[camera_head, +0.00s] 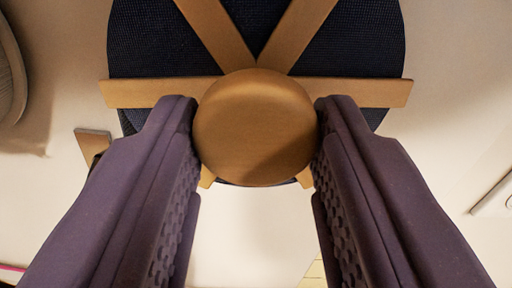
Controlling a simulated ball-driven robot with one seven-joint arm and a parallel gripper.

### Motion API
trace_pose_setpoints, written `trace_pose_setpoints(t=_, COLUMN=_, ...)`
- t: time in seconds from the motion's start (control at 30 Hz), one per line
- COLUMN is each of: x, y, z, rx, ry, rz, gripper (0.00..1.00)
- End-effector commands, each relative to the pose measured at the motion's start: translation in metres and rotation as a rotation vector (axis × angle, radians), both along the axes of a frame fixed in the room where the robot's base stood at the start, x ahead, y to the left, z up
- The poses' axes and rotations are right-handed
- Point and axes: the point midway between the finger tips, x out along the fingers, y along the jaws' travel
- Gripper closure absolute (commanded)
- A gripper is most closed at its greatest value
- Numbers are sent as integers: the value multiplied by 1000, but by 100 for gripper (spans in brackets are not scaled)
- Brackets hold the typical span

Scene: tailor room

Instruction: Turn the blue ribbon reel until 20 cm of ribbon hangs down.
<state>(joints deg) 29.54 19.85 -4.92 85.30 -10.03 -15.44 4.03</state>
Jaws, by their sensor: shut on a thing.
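The ribbon reel (140,40) shows as a dark blue ribbed disc with flat wooden spokes across its front, filling the top middle of the view. A round wooden hub (255,125) sits at its centre. My gripper (256,122) has its two purple padded fingers on either side of the hub, shut on it from left and right. The lower part of the reel is mostly hidden by the hub and fingers. I cannot make out a hanging length of ribbon.
A pale wall or surface (250,240) lies behind the reel. A rounded grey object (10,75) is cut off at the upper left. A small wooden piece (93,143) with a dark part shows left of the reel. A thin pale edged thing (492,192) is at the right.

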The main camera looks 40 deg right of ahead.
Motion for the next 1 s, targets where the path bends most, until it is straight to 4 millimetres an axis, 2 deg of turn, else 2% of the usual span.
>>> trace_pose_setpoints(t=0.7, x=0, y=-1, z=-4, rx=-60, ry=45, rz=0, gripper=90)
trace_pose_setpoints(t=0.73, x=0, y=-1, z=-4, rx=-60, ry=45, rz=0, gripper=55)
trace_pose_setpoints(t=0.8, x=0, y=-1, z=-3, rx=-61, ry=44, rz=0, gripper=39)
trace_pose_setpoints(t=0.83, x=0, y=-1, z=-3, rx=-61, ry=44, rz=0, gripper=36)
trace_pose_setpoints(t=1.0, x=0, y=0, z=-2, rx=-62, ry=41, rz=0, gripper=36)
